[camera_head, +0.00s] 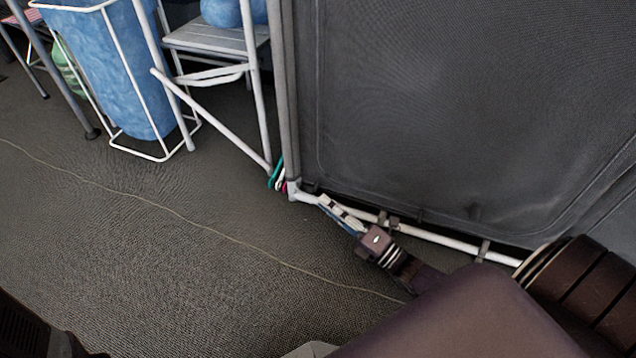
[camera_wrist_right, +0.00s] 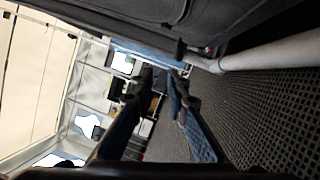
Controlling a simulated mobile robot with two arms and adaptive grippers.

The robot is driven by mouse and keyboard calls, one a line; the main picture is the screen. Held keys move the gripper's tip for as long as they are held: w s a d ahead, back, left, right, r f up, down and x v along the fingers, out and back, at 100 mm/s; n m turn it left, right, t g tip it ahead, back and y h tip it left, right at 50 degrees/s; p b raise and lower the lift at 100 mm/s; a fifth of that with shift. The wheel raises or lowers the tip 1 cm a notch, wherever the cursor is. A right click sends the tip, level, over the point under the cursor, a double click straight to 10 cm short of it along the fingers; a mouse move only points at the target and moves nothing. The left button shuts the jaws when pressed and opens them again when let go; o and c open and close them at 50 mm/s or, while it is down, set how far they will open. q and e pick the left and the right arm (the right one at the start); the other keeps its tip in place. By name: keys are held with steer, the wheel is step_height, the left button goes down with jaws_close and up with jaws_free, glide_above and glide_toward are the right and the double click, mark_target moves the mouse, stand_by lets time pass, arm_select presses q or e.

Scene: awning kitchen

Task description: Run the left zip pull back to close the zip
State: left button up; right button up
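My right gripper (camera_head: 338,212) reaches in low from the right, beside the foot of a dark grey fabric panel (camera_head: 470,100). In the right wrist view its two blue-sided fingers (camera_wrist_right: 160,76) stand apart with nothing visible between them. Small green, white and red pieces (camera_head: 277,178) hang at the panel's lower left corner, just beyond the fingertips; I cannot tell whether one is the left zip pull. No zip teeth can be made out. A dark part at the lower left edge seems to be my left gripper (camera_head: 45,335); its fingers are unclear.
A white pole (camera_head: 440,238) runs along the panel's foot, close to my right gripper. A white-framed blue bin (camera_head: 115,65) and a grey folding stool (camera_head: 215,38) stand at the upper left. A thin cord (camera_head: 185,217) crosses the otherwise open dark floor mat (camera_head: 130,250).

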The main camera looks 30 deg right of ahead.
mark_target(315, 186)
steer(key=shift+w+d+f+h+p, duration=0.1)
steer(key=shift+d+f+h+p, duration=0.1)
steer(key=shift+d+f+h, duration=0.35)
steer(key=shift+w+d+f+h+p, duration=0.15)
steer(key=shift+d+f, duration=0.1)
steer(key=shift+d, duration=0.45)
steer(key=shift+d+f, duration=0.1)
steer(key=b+x, duration=0.1)
steer(key=x, duration=0.1)
steer(key=b+x, duration=0.1)
steer(key=x, duration=0.1)
steer(key=b+x, duration=0.2)
steer(key=shift+f, duration=0.25)
steer(key=shift+b+x, duration=0.3)
steer(key=shift+x, duration=0.55)
steer(key=shift+r, duration=0.15)
jaws_close()
